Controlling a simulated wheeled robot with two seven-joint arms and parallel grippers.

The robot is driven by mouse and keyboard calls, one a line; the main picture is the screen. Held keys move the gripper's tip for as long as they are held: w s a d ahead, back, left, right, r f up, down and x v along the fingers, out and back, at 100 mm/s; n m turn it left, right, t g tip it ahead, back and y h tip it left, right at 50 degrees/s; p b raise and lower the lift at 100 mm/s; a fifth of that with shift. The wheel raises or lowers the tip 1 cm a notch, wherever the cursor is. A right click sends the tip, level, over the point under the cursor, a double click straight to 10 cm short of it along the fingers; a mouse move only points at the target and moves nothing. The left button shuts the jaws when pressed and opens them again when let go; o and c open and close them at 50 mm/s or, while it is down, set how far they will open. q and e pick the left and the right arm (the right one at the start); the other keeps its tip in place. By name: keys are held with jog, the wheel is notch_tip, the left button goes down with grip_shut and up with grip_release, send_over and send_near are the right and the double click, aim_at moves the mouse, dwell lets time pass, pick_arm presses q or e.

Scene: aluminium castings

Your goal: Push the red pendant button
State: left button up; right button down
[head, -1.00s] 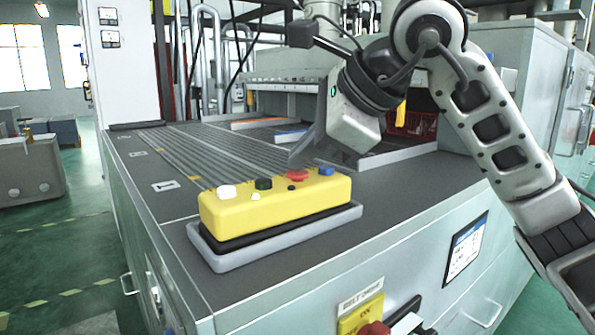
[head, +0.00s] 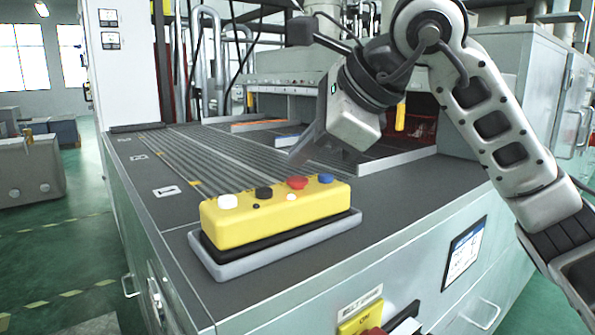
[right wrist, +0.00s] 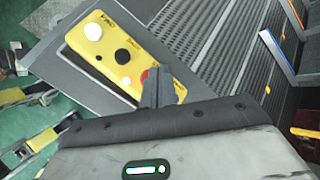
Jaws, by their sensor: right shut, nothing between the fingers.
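The yellow pendant box (head: 270,215) lies on a grey tray on the dark bench top. Its row of buttons runs from a white one at left past a black one to the red button (head: 297,183) and a blue one at right. My right gripper (head: 297,158) is shut and empty, its tips above the red button with a visible gap in the head view. In the right wrist view the closed fingers (right wrist: 158,85) partly cover the red button (right wrist: 145,75). My left gripper is not in view.
Grey ribbed strips (head: 215,155) cover the bench behind the pendant. Low dividers and an open recess lie behind my right gripper. A second yellow box with a red button (head: 372,331) is on the bench's front face. Open green floor lies at left.

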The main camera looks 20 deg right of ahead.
aim_at(305, 180)
notch_tip(305, 180, up, 5)
jog(key=p, duration=0.4)
dwell(0.3)
dwell(0.5)
